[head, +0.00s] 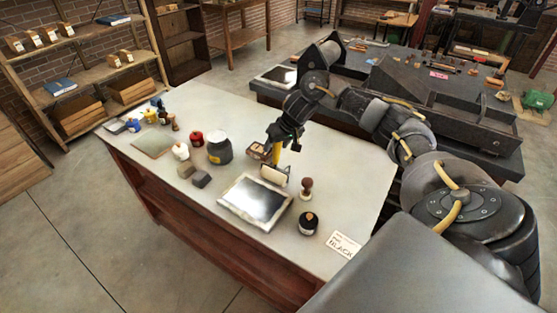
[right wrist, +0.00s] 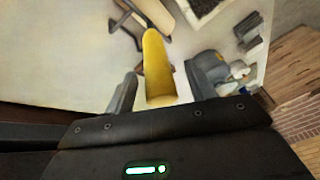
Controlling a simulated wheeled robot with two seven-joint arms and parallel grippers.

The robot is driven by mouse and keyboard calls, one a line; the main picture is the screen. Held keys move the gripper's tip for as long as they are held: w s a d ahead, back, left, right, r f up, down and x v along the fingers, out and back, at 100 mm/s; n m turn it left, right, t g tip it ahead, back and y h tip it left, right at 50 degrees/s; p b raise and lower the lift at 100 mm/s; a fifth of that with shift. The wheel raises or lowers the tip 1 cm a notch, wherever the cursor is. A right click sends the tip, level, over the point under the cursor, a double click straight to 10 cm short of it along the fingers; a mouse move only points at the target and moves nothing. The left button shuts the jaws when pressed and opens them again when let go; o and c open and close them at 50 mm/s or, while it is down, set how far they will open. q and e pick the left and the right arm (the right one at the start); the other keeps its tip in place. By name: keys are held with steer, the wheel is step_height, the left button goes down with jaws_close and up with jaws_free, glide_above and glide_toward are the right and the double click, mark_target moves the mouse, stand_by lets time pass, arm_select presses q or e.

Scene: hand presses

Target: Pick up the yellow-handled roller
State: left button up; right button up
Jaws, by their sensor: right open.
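The yellow-handled roller (head: 276,154) rests on the pale table, with its handle pointing up and its pale roller lying near the dark ink slab (head: 256,201). In the right wrist view the yellow handle (right wrist: 157,62) points at the camera, between the two fingers. My right gripper (head: 283,139) is open around the upper part of the handle. In the right wrist view its fingers (right wrist: 158,88) stand apart on both sides of the handle, with a gap on each side. My left gripper is not in view.
Close by are a wooden-handled stamp (head: 306,187), a black round jar (head: 308,222), a large dark jar (head: 219,148) and grey blocks (head: 201,179). A white card (head: 345,245) lies at the front right. A dark press table (head: 440,125) stands behind.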

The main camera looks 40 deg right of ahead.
steer(key=c, duration=0.9)
steer(key=shift+w, duration=0.1)
steer(key=shift+c, duration=0.5)
steer(key=shift+r, duration=0.15)
